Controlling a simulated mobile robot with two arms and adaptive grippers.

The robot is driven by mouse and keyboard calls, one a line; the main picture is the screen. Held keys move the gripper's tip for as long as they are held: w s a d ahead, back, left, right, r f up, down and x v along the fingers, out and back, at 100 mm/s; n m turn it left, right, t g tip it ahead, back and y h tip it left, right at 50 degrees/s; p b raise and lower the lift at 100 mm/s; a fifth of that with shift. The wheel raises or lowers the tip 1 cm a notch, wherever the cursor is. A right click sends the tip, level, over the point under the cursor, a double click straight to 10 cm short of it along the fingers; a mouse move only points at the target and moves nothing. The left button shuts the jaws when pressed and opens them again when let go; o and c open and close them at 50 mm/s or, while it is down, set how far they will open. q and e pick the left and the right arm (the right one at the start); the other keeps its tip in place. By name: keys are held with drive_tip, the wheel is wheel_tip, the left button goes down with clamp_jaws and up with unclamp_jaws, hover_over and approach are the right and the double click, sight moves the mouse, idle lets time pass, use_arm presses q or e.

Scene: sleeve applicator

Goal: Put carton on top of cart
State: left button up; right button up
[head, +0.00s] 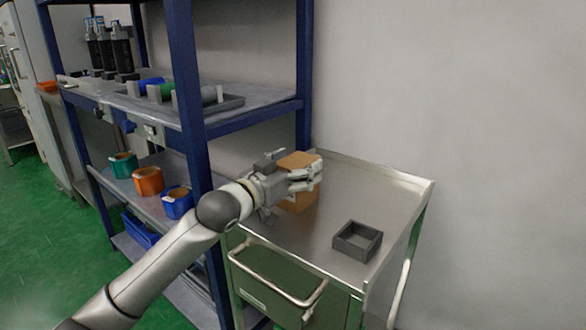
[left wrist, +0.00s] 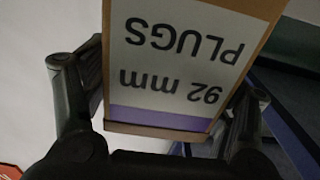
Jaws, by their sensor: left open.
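A brown cardboard carton (head: 299,197) is at the back left of the metal cart's top (head: 323,222). The left wrist view shows the carton's label (left wrist: 182,55), upside down, reading "92 mm PLUGS" with a purple stripe. My left gripper (head: 303,178) is open with its fingers around the upper part of the carton. In the left wrist view the fingers are on either side of the carton. The gripper hides part of the carton, and I cannot tell whether its base touches the cart top. My right gripper is not in view.
A dark square open frame (head: 357,241) sits on the cart's front right. A blue-posted shelf (head: 188,110) stands close on the left, with coloured rolls (head: 148,181) and a grey tray. A wall is behind.

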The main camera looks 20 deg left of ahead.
use_arm(q)
drive_tip(key=v, duration=1)
drive_tip(key=shift+s+a+r+p, duration=0.1)
drive_tip(key=shift+s+a+p, duration=0.05)
drive_tip(key=shift+s+p, duration=0.25)
drive_tip(key=shift+s+a, duration=0.2)
drive_tip(key=shift+s, duration=0.35)
